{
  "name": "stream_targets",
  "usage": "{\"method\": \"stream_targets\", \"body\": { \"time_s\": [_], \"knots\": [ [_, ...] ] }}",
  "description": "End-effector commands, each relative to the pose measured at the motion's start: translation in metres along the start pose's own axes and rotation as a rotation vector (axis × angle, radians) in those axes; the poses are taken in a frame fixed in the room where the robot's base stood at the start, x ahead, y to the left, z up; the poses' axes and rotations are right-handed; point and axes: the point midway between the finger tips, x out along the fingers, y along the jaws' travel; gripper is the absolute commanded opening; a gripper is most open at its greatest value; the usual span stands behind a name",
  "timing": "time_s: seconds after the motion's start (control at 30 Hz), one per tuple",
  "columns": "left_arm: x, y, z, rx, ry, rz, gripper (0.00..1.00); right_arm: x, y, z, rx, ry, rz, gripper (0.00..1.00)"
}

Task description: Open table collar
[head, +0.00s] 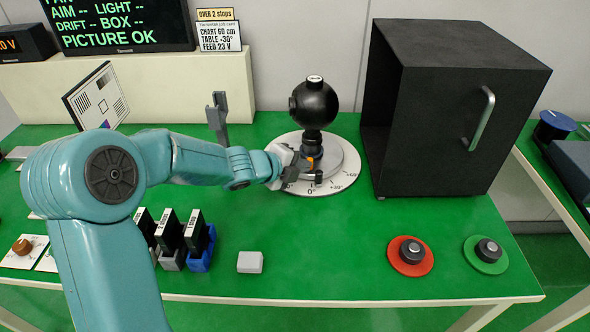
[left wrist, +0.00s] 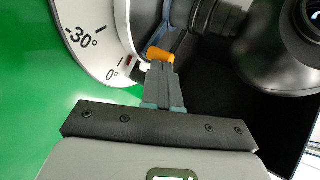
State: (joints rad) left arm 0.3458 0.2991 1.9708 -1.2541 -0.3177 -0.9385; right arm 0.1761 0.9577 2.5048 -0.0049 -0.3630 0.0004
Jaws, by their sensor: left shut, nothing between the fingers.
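A black ball-shaped camera (head: 314,103) stands on a round white turntable (head: 341,182) with degree marks. An orange piece (head: 310,163), perhaps the collar's lever, shows low on the camera's post, above the 0° mark. It also shows in the left wrist view as an orange tab (left wrist: 159,54). My left gripper (head: 298,167) is at the turntable's front left, right beside the orange piece. In the left wrist view its fingers (left wrist: 163,78) are shut together, with their tips at the orange tab; I cannot tell whether they touch it. My right gripper is not in view.
A large black box (head: 432,160) with a handle stands right of the turntable. A grey upright holder (head: 217,116) and a test chart (head: 97,97) stand behind my arm. Black cards in holders (head: 200,258), a grey block (head: 250,262) and red (head: 411,267) and green (head: 471,265) discs lie in front.

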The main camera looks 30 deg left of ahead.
Motion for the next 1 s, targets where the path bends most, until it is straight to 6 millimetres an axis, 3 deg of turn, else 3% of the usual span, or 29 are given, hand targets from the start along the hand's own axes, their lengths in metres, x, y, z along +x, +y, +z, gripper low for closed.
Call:
{"method": "stream_targets", "body": {
  "time_s": [0.37,0.67,1.0],
  "knots": [
    [-0.001,-0.001,0.002,0.0,0.0,0.0,0.0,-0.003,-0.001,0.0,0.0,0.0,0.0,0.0],
    [-0.005,0.0,0.015,0.0,-0.001,0.0,0.0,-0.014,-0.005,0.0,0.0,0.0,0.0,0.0],
    [-0.003,0.001,0.013,0.001,0.001,-0.001,0.0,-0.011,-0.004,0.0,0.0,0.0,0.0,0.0]
  ]
}}
